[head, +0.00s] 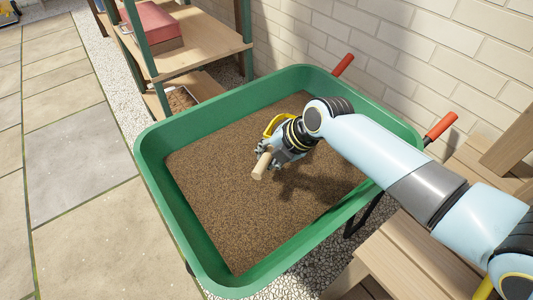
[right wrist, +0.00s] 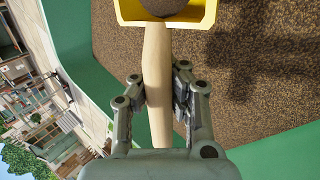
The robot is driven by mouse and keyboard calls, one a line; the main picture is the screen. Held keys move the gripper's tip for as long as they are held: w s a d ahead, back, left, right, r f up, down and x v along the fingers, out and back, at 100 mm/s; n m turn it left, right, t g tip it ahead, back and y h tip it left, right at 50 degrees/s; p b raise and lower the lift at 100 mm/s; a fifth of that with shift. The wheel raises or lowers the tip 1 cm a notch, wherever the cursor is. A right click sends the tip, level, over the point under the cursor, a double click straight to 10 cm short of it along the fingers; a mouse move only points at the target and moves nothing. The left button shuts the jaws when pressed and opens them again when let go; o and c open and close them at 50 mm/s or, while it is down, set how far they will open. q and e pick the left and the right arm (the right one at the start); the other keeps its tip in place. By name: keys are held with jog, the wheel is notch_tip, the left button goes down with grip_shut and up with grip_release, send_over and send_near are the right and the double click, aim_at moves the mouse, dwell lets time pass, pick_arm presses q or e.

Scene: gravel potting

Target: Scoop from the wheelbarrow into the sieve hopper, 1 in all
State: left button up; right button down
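The green wheelbarrow (head: 152,163) holds a wide bed of brown gravel (head: 235,220). My right gripper (head: 268,150) is over the gravel, shut on the wooden handle of a yellow scoop. In the head view the scoop (head: 273,122) is partly hidden behind the gripper, and its handle end points toward the lower left. In the right wrist view the handle (right wrist: 157,70) lies between the fingers, and the yellow scoop head (right wrist: 125,12) is cut off at the top edge with brown material inside. A shadow falls on the gravel nearby. The sieve hopper and my left gripper are not in view.
A wooden shelf (head: 205,52) with a red box (head: 152,25) stands behind the wheelbarrow at the left. A brick wall (head: 400,55) closes the back. Slatted wood (head: 405,262) is at the lower right. Open paving (head: 90,240) lies left.

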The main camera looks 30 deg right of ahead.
pick_arm(q)
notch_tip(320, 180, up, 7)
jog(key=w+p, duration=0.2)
jog(key=p, duration=0.5)
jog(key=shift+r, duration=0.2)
pick_arm(e)
jog(key=shift+t+h, duration=0.4)
jog(key=shift+s+a+r, duration=0.2)
jog(key=shift+a+r, duration=0.05)
jog(key=shift+r, duration=1.1)
jog(key=shift+s+a+r, duration=0.15)
jog(key=shift+a+r, duration=0.1)
jog(key=shift+r, duration=1.05)
jog(key=shift+s+a+r, duration=0.2)
jog(key=shift+a+r, duration=0.05)
jog(key=shift+r, duration=1.1)
jog(key=shift+d, duration=0.15)
